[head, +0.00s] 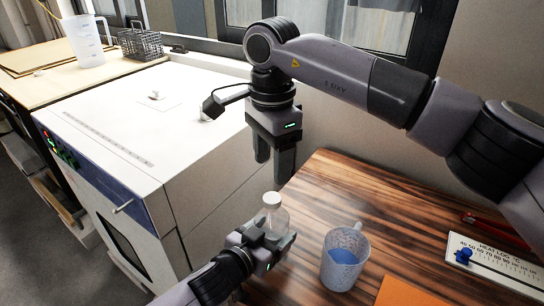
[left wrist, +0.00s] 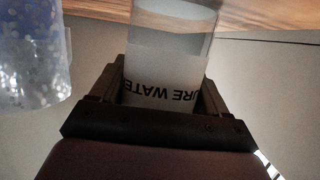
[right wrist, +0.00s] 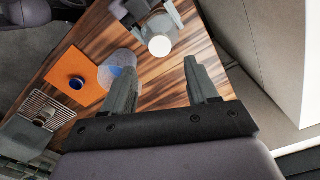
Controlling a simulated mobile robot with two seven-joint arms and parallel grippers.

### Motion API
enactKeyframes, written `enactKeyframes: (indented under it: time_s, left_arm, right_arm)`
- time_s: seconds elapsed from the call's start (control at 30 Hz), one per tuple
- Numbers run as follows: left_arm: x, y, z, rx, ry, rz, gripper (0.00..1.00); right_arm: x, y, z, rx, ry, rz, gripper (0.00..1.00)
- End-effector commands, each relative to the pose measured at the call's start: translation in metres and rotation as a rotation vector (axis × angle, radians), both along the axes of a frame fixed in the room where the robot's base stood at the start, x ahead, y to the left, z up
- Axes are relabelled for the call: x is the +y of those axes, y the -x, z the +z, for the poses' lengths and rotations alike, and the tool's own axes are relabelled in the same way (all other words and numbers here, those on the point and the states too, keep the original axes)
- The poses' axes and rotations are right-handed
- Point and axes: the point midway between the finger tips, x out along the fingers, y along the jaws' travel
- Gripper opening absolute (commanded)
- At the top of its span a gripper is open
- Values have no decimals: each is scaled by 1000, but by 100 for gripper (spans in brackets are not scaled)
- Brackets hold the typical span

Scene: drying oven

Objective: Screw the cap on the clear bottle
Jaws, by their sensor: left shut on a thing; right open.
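The clear bottle (head: 277,220) stands upright at the table's near left edge, with a white cap (head: 272,198) on its top; how tightly it sits cannot be told. My left gripper (head: 265,243) is shut around the bottle's body. In the left wrist view the bottle's label (left wrist: 165,82) reads partly "URE WATE" between the fingers. My right gripper (head: 274,160) points down above the cap, open and empty, apart from it. In the right wrist view the round white cap (right wrist: 159,45) shows beyond the two spread fingers.
A speckled mug (head: 345,258) with blue contents stands right of the bottle. An orange sheet (head: 402,292) and a heat log board (head: 495,262) lie farther right. The white oven (head: 150,120) stands left of the table. A dark blue round thing (right wrist: 77,83) lies on the orange sheet.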

Motion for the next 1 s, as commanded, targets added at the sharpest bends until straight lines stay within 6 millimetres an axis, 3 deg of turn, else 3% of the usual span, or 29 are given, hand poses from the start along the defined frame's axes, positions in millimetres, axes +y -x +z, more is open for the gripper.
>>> enactKeyframes:
  time_s: [0.53, 1.0]
  left_arm:
    - [0, 0, 0, 1, 0, 0, 0]
    - [0, 0, 0, 1, 1, 0, 0]
  right_arm:
    - [0, 0, -4, 1, 1, 43, 59]
    - [0, 0, -68, 0, 0, 42, 59]
